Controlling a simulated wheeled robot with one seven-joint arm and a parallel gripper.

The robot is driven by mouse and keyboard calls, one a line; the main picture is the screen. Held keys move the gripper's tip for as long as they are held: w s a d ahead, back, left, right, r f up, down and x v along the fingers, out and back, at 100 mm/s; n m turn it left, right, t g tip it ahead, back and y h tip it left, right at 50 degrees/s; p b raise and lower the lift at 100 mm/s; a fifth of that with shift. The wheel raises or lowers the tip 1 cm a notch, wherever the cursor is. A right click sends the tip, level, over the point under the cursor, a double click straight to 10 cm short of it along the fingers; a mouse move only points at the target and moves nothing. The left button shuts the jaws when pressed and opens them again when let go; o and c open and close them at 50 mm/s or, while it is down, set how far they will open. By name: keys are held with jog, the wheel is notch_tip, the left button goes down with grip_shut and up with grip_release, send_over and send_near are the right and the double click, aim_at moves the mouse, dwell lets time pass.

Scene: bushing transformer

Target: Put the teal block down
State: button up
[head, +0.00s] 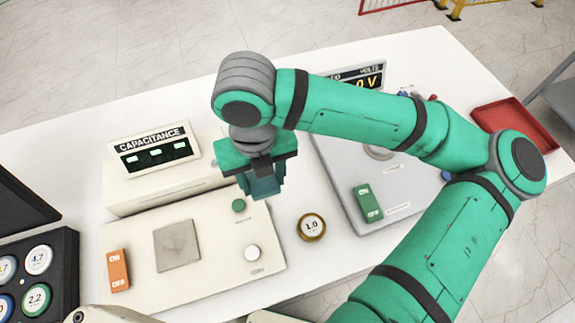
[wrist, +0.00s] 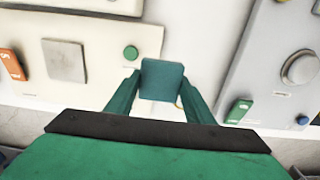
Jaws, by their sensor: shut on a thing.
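The teal block (wrist: 163,80) is held between the two fingertips of my gripper (wrist: 160,84) in the wrist view. In the head view my gripper (head: 262,182) points down above the right part of the cream capacitance panel, near its green button (head: 239,205), and the block is hard to tell from the green fingers. The gap between the block and the surfaces below cannot be judged exactly. In the wrist view the block covers part of the white table and the panel's edge.
The white table (head: 290,266) has a bare strip between the cream panel (head: 200,270) and the grey volts panel (head: 340,180). A round disc marked 1.0 (head: 312,227) lies on that strip. A red tray (head: 512,122) is at the right, a black case (head: 65,250) at the left.

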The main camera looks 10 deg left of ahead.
jog(key=w+d+f, duration=0.1)
jog(key=w+f, duration=0.2)
jog(key=w, duration=0.3)
send_over(288, 172)
jog(key=f, duration=0.4)
jog(key=shift+s+a+f, duration=0.1)
jog(key=shift+s+f, duration=0.2)
jog(key=shift+s, duration=0.05)
jog(key=shift+w+f, duration=0.15)
jog(key=shift+f, duration=0.05)
jog(key=f, duration=0.3)
jog(key=shift+w, duration=0.25)
jog(key=shift+f, duration=0.4)
jog(key=shift+f, duration=0.35)
